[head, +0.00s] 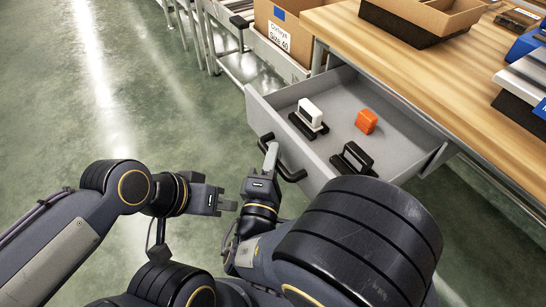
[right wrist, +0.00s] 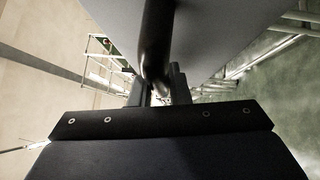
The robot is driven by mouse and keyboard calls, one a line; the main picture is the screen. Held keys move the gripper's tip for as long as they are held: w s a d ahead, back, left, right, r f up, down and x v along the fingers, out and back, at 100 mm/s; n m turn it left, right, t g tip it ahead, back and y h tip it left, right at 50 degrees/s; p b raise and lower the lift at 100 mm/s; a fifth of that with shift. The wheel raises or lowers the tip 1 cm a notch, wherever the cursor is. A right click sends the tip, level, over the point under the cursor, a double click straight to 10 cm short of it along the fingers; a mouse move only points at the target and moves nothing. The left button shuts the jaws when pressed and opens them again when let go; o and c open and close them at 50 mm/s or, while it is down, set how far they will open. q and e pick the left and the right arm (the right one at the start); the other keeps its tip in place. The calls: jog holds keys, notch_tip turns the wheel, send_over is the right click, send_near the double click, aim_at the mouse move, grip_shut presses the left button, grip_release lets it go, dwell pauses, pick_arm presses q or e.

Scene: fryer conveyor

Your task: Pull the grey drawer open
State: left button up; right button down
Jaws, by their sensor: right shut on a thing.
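The grey drawer (head: 271,130) stands pulled out from under the wooden worktable in the head view. Its inside shows. A black bar handle (head: 287,172) is on its front face. My right gripper (head: 271,158) is at the left part of this handle and shut on it. In the right wrist view the dark handle (right wrist: 158,45) runs down to between the fingers of the gripper (right wrist: 160,88). My left gripper (head: 229,206) is to the left, away from the drawer and empty. Its fingers are small in the picture, and I cannot tell their gap.
In the drawer lie a white-topped block (head: 310,112), an orange block (head: 366,121) and a black item (head: 352,158). The wooden worktable (head: 440,70) carries a box (head: 415,22) and other goods. A carton (head: 284,32) is behind. Green floor (head: 150,90) is clear at left.

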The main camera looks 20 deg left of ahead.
jog(key=shift+f, duration=0.1)
jog(key=c, duration=1.4)
grip_release()
jog(key=shift+o, duration=0.2)
jog(key=shift+r, duration=0.2)
